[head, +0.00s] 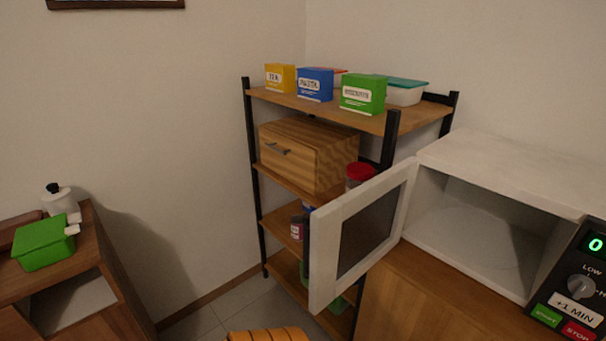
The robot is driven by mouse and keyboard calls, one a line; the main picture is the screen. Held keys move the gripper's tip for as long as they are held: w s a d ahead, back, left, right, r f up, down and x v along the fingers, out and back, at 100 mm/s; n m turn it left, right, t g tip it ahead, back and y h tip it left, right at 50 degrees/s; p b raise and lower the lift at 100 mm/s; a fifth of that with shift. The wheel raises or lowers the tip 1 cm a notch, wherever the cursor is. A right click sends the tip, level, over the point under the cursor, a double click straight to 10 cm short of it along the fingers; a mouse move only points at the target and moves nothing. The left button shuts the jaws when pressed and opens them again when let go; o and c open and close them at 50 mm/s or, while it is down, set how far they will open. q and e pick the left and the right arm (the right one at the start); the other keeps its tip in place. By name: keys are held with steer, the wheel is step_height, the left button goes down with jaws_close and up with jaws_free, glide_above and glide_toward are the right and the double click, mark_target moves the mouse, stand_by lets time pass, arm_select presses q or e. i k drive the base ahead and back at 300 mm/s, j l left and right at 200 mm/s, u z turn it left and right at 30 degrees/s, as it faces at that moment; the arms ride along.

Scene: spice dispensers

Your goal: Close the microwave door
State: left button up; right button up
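The white microwave (510,170) stands on a wooden counter at the right. Its door (362,234) has a white frame and a dark window. The door is wide open and swung out to the left, toward the shelf. The inside of the microwave (480,232) shows and looks empty. The control panel (577,290) at the right edge has a lit green 0, a knob and buttons. Neither of my grippers is in the head view.
A shelf with black posts (390,138) behind the door holds yellow, blue and green boxes (363,94), and a wooden drawer box (308,153). A low cabinet (80,270) with a green container (43,243) stands at the left. An orange ridged object (268,335) shows at the bottom edge.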

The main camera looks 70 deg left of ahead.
mark_target(347, 236)
steer(key=j+u, duration=0.35)
steer(key=j, duration=1.7)
